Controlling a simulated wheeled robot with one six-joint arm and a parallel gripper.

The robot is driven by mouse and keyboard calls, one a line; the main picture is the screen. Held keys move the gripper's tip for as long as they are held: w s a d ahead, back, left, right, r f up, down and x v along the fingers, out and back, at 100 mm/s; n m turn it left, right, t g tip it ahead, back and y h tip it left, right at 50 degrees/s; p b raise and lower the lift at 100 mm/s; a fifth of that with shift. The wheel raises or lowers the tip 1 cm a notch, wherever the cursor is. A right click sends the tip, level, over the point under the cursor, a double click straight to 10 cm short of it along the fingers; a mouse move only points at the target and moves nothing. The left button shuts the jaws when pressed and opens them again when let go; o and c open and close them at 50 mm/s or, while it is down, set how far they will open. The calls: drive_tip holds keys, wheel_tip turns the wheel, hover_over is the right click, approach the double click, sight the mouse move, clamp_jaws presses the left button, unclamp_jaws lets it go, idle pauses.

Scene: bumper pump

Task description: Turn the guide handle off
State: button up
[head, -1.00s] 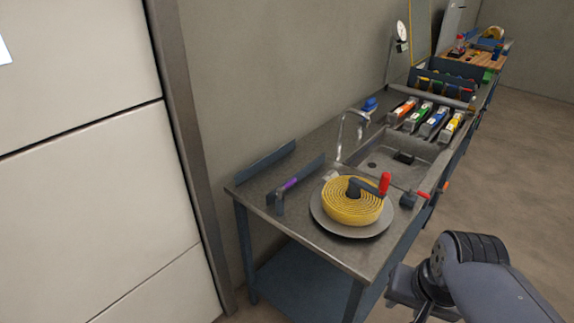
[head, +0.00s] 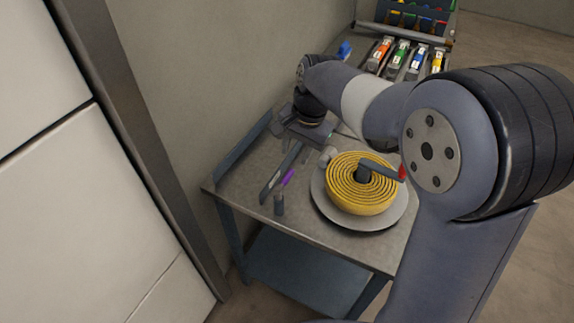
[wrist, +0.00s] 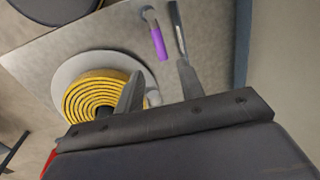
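A handle with a purple grip (head: 288,177) lies beside a long grey bar (head: 272,186) at the left of the metal bench; I take it as the guide handle. In the wrist view the purple grip (wrist: 159,43) is just beyond my fingertips, with the bar (wrist: 178,30) to its right. My gripper (head: 303,132) hangs over the bench behind the handle. Its two fingers (wrist: 158,85) are apart with nothing clearly held between them. A small pale knob (wrist: 153,97) shows between them, at a depth I cannot tell. The fingertips are hard to see in the head view.
A yellow coiled hose (head: 362,183) sits on a round grey plate (head: 328,208), with a red-ended crank on top. A raised edge (head: 240,152) runs along the wall. Orange, green, blue and yellow dispensers (head: 402,56) stand farther back. My arm hides the sink.

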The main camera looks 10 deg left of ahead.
sight(289, 175)
drive_tip(key=f, duration=0.2)
drive_tip(key=a+f, duration=0.1)
drive_tip(key=f, duration=0.5)
drive_tip(key=shift+w+a+f+p, duration=0.2)
drive_tip(key=shift+w+a+p, duration=0.1)
drive_tip(key=shift+a+p, duration=0.1)
drive_tip(key=shift+d, duration=0.1)
drive_tip(key=shift+c, duration=0.6)
clamp_jaws()
